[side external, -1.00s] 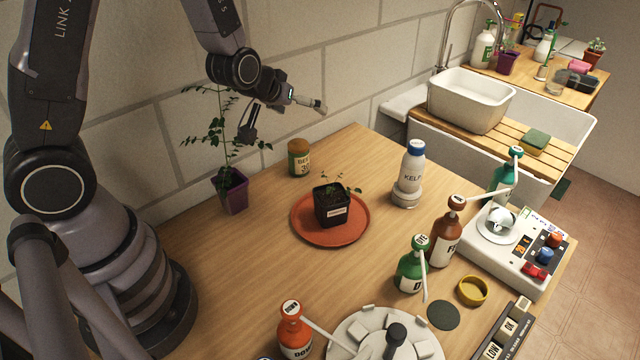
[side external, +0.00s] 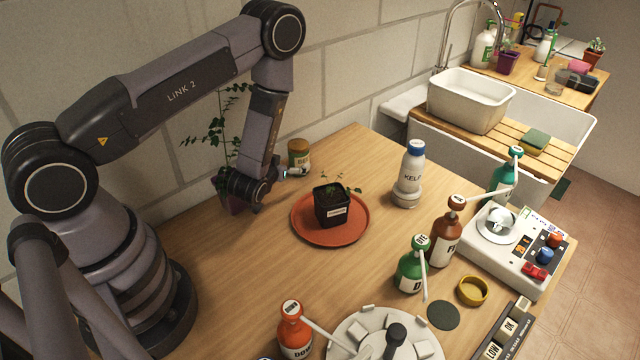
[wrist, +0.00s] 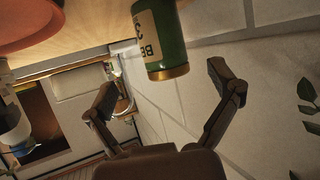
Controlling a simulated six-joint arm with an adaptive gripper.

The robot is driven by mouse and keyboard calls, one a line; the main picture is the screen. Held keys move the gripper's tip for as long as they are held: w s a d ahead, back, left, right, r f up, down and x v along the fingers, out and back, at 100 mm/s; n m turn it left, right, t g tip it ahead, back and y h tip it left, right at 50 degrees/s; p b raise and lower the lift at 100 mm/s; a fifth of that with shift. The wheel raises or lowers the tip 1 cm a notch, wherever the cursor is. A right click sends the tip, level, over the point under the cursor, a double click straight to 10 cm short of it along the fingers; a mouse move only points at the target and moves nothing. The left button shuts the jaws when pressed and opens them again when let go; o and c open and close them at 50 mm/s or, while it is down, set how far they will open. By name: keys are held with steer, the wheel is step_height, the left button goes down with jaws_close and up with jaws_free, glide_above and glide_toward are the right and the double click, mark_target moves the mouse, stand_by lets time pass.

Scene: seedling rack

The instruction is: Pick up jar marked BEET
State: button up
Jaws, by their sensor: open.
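The BEET jar (side external: 299,155) is a small green jar with a pale label and a brownish-gold lid. It stands on the wooden table near the back wall. In the wrist view the jar (wrist: 165,45) shows large, with its lettered label in part, ahead of and between the two fingers. My gripper (wrist: 168,85) is open and empty, with its fingers spread on either side of the jar's near end. In the side view my gripper (side external: 290,172) is low beside the jar, at its lower left. I cannot tell whether a fingertip touches it.
A black pot with a seedling (side external: 331,205) stands on an orange saucer (side external: 348,236) just in front. A tall plant in a purple pot (side external: 233,204) is behind my wrist. The KELP bottle (side external: 411,170) stands to the right. The wall is close behind the jar.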

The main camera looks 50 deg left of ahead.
mark_target(299, 154)
steer(key=x, duration=0.7)
steer(key=shift+w+a, duration=0.2)
steer(key=shift+a, duration=0.1)
steer(key=shift+r, duration=0.1)
steer(key=c, duration=1.3)
